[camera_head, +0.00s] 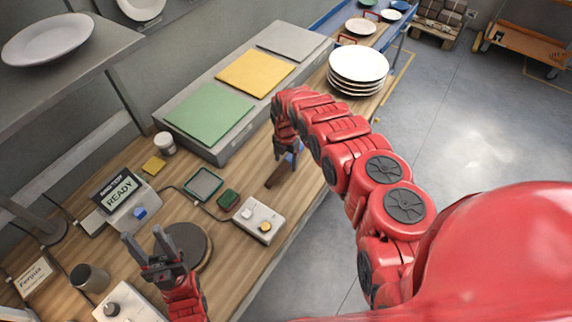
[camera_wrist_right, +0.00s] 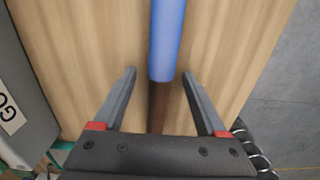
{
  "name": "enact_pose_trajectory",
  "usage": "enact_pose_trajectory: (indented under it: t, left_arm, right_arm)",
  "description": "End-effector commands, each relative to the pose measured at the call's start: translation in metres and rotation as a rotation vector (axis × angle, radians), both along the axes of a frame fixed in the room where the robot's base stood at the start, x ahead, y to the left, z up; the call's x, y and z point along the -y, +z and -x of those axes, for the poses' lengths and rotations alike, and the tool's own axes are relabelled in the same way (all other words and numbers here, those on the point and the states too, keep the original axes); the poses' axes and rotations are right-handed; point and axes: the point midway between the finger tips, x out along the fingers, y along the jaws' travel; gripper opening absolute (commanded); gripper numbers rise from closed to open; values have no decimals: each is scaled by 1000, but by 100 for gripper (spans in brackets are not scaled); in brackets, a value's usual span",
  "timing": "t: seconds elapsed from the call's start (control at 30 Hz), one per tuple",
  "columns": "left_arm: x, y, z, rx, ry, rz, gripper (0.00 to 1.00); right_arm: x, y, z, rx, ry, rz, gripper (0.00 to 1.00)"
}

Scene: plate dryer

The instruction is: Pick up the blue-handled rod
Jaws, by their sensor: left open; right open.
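The rod has a blue handle (camera_wrist_right: 167,40) and a dark brown length (camera_wrist_right: 158,105) in the right wrist view. In the head view the brown part of the rod (camera_head: 277,175) lies on the wooden bench near its front edge. The blue handle is partly hidden there by my right gripper (camera_head: 287,157). The right gripper is open, pointing down over the rod, with one finger on each side and visible gaps to both in the wrist view (camera_wrist_right: 158,75). My left gripper (camera_head: 143,236) is open and empty near a dark round disc.
A grey platform (camera_head: 235,143) with green and yellow mats stands behind the rod. A stack of white plates (camera_head: 358,65) is beyond my right arm. A white button box (camera_head: 258,220) and a dark round disc (camera_head: 190,240) are on the bench.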

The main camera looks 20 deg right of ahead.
Motion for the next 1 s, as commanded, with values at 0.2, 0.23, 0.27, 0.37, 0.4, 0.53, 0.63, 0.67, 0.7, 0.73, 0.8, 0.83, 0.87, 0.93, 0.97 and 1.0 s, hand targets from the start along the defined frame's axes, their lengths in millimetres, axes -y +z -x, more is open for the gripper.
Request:
enact_pose_trajectory:
  t: [0.2,0.23,0.27,0.37,0.4,0.53,0.63,0.67,0.7,0.73,0.8,0.83,0.87,0.93,0.97,1.0]
  left_arm:
    - [0,1,0,0,0,0,50]
    - [0,1,0,0,0,0,50]
    - [0,1,0,0,0,0,50]
    - [0,1,0,0,0,0,50]
    - [0,1,0,0,0,0,50]
    - [0,1,0,0,0,0,50]
    - [0,1,0,0,0,0,50]
    - [0,1,0,0,0,0,50]
    - [0,1,0,0,0,0,50]
    - [0,1,0,0,0,0,50]
    - [0,2,0,0,0,0,50]
    - [0,3,0,0,0,0,50]
    - [0,5,0,0,0,0,50]
    - [0,11,0,0,0,0,50]
    - [0,14,0,0,0,0,50]
    - [0,19,0,0,0,0,50]
  right_arm:
    - [0,1,0,0,0,0,44]
    - [0,1,0,0,0,0,38]
    - [0,1,0,0,0,0,33]
    - [0,1,0,0,0,0,15]
    - [0,1,0,0,0,0,8]
    - [0,1,0,-1,0,-1,0]
    - [0,1,0,-1,0,-1,0]
    - [0,1,0,-1,0,-1,0]
    - [0,1,0,-1,0,-1,0]
    - [0,1,0,-1,0,-1,0]
    - [0,3,0,-1,0,-1,0]
    - [0,4,0,-1,0,-1,0]
    - [0,7,0,0,0,0,0]
    - [0,15,0,1,0,-1,0]
    - [0,20,-1,1,1,-1,0]
    - [0,27,-1,1,1,-1,0]
